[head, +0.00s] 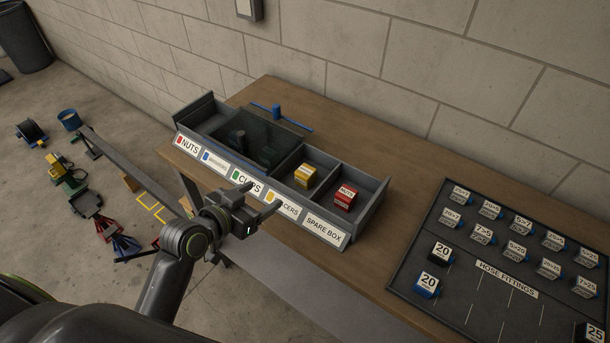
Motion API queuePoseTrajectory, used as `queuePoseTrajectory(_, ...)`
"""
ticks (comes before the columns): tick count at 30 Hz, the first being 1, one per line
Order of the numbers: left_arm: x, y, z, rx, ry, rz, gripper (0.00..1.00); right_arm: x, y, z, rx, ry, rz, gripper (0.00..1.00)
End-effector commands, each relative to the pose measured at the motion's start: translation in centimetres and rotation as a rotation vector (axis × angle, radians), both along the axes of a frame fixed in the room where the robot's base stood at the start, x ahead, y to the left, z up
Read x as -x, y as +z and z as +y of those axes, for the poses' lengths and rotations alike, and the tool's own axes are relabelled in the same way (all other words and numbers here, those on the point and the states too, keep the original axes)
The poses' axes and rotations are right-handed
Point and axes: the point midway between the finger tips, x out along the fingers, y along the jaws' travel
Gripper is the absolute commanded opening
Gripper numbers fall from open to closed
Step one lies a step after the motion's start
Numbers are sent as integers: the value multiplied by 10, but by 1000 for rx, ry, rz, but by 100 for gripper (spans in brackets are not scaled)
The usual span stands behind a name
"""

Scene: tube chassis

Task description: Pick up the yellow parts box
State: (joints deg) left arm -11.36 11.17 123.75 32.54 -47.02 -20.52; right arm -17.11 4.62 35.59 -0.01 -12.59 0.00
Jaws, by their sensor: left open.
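The yellow parts box (306,174) is a small box with a pale label. It sits in a compartment of the grey divided bin (372,208), behind the partly hidden yellow-marked label that ends in "CERS". My left gripper (262,199) is open and empty. In the picture it is in front of the bin's labelled front, lower left of the yellow box and apart from it. It covers part of the labels. My right gripper is not in view.
A red box (345,196) sits in the compartment labelled "SPARE BOX". A dark see-through cover (258,138) lies over the bin's middle compartments. A hose fittings board (465,265) with several small boxes lies at the right.

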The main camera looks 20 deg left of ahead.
Motion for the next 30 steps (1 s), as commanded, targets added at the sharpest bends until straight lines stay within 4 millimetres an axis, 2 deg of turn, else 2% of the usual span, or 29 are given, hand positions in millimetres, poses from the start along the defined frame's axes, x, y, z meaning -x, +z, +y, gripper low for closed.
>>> queuePoseTrajectory(18,-82,-35,-30,1,1,5,67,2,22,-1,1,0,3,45)
queuePoseTrajectory(30,-101,-44,-38,2,1,4,67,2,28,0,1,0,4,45)
